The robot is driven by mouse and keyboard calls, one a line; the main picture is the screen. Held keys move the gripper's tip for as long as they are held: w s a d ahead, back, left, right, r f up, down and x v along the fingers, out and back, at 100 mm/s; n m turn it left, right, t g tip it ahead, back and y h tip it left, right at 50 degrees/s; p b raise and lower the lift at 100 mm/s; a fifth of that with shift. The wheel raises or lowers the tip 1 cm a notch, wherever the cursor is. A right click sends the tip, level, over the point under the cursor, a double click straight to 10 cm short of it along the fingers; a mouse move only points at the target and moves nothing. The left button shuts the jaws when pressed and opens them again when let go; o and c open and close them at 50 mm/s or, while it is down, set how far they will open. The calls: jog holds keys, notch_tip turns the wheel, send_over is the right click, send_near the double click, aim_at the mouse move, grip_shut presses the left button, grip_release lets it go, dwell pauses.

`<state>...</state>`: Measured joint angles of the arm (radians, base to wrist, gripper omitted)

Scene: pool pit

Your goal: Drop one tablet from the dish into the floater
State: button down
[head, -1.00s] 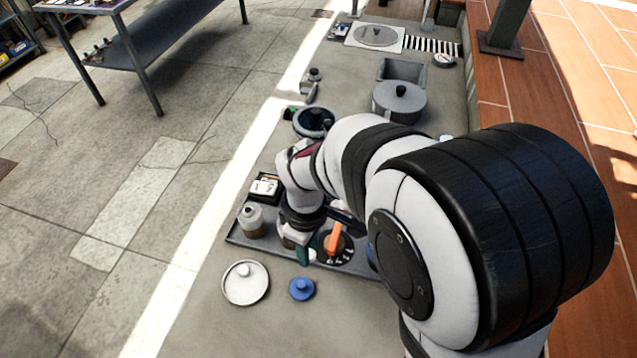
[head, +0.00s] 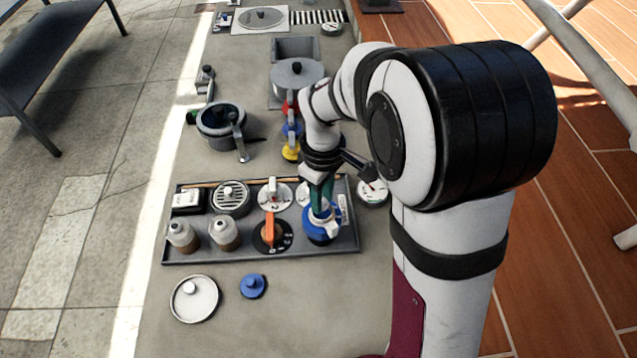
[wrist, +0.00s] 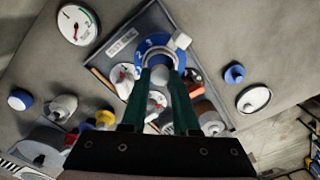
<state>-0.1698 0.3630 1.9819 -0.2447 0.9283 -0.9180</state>
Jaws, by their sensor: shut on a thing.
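The white round dish (head: 183,310) lies on the deck in front of the tray, with a small pale piece (head: 190,287) in it, likely a tablet. The dish also shows at the right in the wrist view (wrist: 253,98). The blue floater (head: 318,237) with a pale ring stands at the tray's right end; the wrist view shows it too (wrist: 146,44). My gripper (head: 321,206) points down directly over the floater, green fingertips close together. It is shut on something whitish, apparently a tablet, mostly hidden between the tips. I cannot tell whether the fingertips touch the floater.
The grey tray (head: 210,256) also holds two bottles (head: 182,236), an orange-handled dial (head: 270,232) and a round grille (head: 231,198). A small blue cap (head: 252,286) lies beside the dish. A gauge (head: 372,192) lies right of the tray. A pot (head: 220,122) stands behind it.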

jog(key=shift+f, duration=0.5)
dwell(1.3)
jog(key=c, duration=0.6)
grip_release()
jog(key=shift+r, duration=3.5)
